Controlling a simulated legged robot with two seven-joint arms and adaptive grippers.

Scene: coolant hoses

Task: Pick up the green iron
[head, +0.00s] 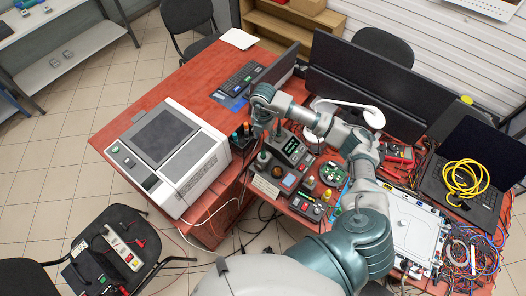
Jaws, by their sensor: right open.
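A small dark holder (242,148) stands near the front edge of the red table, just right of the big white machine. Upright handles stick out of it; one looks green (235,137) and one orange (246,128). The green one appears to be the green iron, though it is very small here. My right arm reaches in from the lower right, and its gripper (264,130) points down just right of the holder. It is open and seems empty, apart from the green handle. Its fingertips are hard to make out. My left gripper is out of view.
The white machine (170,155) stands left of the holder. Control boxes (288,150) with buttons and knobs crowd the right side. Behind are a keyboard (243,76) and monitors (375,80). A yellow cable coil (465,180) lies on a laptop. Bare red tabletop shows behind the machine.

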